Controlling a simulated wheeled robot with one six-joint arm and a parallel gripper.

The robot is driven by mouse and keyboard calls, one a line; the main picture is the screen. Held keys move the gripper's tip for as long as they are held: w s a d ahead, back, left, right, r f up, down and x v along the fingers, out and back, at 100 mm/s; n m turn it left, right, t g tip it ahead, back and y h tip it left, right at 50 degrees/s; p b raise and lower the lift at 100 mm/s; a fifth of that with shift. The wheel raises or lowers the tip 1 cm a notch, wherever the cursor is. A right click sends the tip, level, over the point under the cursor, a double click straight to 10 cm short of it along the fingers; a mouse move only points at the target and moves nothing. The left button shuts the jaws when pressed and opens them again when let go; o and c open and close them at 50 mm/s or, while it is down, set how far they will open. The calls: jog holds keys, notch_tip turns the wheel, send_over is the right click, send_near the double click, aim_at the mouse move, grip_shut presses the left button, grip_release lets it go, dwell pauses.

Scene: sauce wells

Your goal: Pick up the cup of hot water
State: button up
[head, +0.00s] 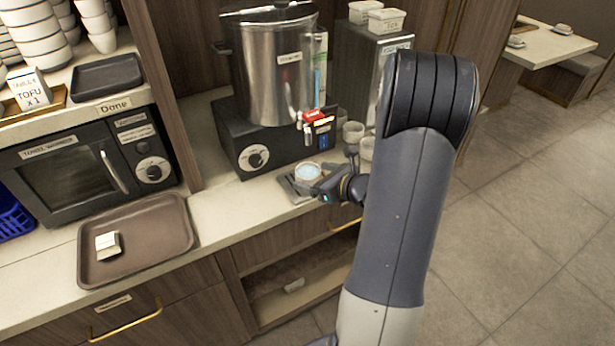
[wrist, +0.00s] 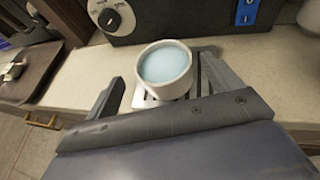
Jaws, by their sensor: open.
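The cup of hot water (head: 307,172) is a small white cup filled with pale blue liquid. It stands upright on a metal drip grate (head: 291,187) on the counter, below the urn's tap. In the wrist view the cup (wrist: 165,72) sits ahead of my gripper, between the lines of the two fingers. My gripper (wrist: 160,92) is open and empty, with one finger on each side of the cup. I cannot tell whether either finger touches it. In the head view my gripper (head: 322,187) is beside the cup, partly hidden by my own arm.
A steel urn (head: 275,75) on a black heater base (head: 262,140) stands just behind the cup. A brown tray (head: 150,235) with a small white block (head: 107,245) lies left. A microwave (head: 75,165) stands behind the tray.

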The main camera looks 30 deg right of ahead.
aim_at(300, 168)
jog(key=x, duration=0.1)
jog(key=p+x, duration=0.1)
jog(key=x, duration=0.2)
jog(key=shift+w+r, duration=0.25)
jog(key=shift+w, duration=0.2)
jog(key=shift+w+f+p, duration=0.2)
jog(key=shift+w+p, duration=0.1)
jog(key=shift+w, duration=0.15)
jog(key=shift+c, duration=0.5)
jog(key=c, duration=1.1)
jog(key=shift+s+r, duration=0.1)
